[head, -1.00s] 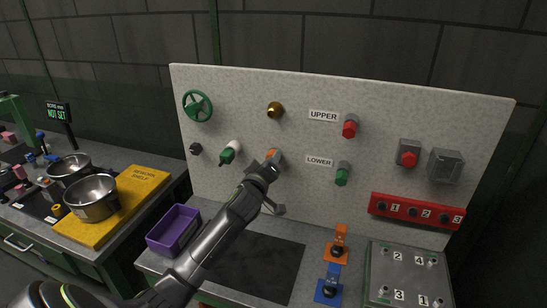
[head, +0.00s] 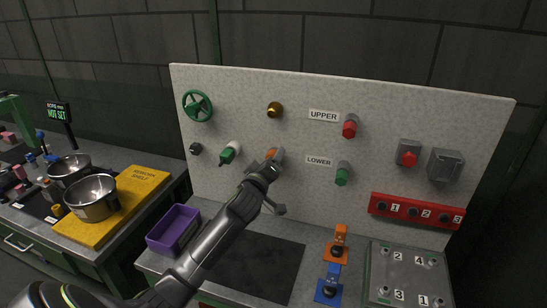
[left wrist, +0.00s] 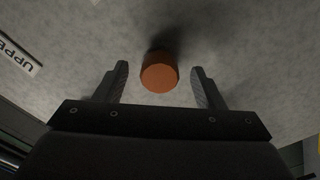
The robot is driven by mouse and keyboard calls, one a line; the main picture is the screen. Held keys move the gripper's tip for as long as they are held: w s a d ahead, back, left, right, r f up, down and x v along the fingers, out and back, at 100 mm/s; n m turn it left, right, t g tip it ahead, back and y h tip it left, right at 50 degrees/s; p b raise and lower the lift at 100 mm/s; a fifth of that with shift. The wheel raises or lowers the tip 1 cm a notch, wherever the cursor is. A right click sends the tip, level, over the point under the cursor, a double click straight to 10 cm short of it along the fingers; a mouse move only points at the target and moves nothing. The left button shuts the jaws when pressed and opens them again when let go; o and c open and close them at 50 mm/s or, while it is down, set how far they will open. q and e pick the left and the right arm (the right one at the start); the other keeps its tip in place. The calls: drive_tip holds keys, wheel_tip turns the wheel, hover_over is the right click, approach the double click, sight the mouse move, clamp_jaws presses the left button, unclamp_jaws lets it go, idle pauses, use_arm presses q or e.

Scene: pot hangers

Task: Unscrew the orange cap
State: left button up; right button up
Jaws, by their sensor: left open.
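The orange cap (head: 271,153) is on the pale upright panel, partly hidden behind my left gripper in the head view. In the left wrist view the orange cap (left wrist: 159,75) shows its round end face, centred between the two fingers and a little beyond their tips. My left gripper (left wrist: 160,80) is open, with a gap on each side of the cap and no visible contact. In the head view my left gripper (head: 270,165) is right in front of the cap. My right gripper is not in view.
The panel (head: 400,115) also carries a green handwheel (head: 198,105), a brass knob (head: 274,110), a green-handled valve (head: 229,153) and red and green knobs. A purple bin (head: 174,230) and orange and blue brackets stand on the bench below.

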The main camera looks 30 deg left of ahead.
use_arm(q)
drive_tip(key=m, duration=2.4)
drive_tip(key=c, duration=1.2)
drive_tip(key=n, duration=2.2)
